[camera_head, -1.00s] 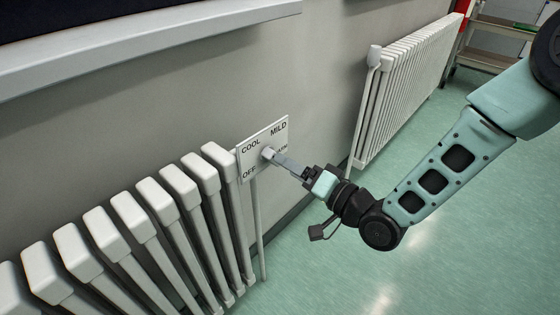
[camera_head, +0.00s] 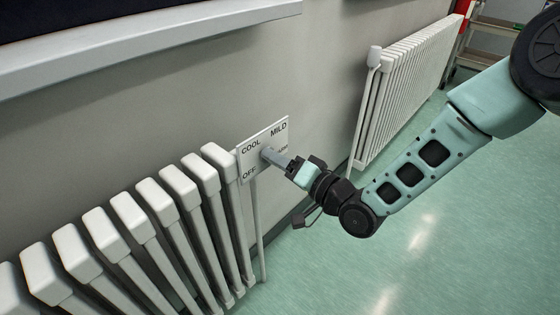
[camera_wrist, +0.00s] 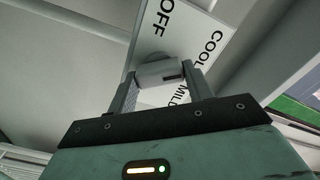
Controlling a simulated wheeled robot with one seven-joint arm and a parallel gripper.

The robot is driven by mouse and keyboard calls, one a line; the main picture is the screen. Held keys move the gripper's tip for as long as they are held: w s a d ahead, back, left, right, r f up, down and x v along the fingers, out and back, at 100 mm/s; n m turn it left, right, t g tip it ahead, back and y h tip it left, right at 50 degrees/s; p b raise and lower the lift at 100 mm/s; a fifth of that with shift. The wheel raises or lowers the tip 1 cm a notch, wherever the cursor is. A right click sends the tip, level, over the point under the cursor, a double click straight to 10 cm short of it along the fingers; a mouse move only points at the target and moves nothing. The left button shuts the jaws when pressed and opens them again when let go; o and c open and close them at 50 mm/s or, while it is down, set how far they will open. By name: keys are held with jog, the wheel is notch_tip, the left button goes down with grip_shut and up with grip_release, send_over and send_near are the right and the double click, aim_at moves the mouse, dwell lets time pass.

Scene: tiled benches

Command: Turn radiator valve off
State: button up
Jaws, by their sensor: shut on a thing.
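The radiator valve's white plate (camera_head: 252,160) is on the wall at the right end of the near radiator. In the wrist view the plate (camera_wrist: 208,27) shows OFF, COOL and MILD, turned sideways. My gripper (camera_head: 268,154) reaches the middle of the plate. In the wrist view my gripper (camera_wrist: 160,80) has one finger on each side of the light grey valve knob (camera_wrist: 158,70), shut on it. A small dark mark shows near the knob's right end. The head view hides most of the knob.
The near white radiator (camera_head: 130,215) fills the lower left, with a vertical pipe (camera_head: 258,225) below the plate. A second radiator (camera_head: 405,90) stands farther along the wall. A window sill (camera_head: 150,45) juts out above. The green floor (camera_head: 450,240) is clear at right.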

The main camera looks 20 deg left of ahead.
jog(key=shift+n+b, duration=4.6)
jog(key=shift+n, duration=2.3)
jog(key=o, duration=1)
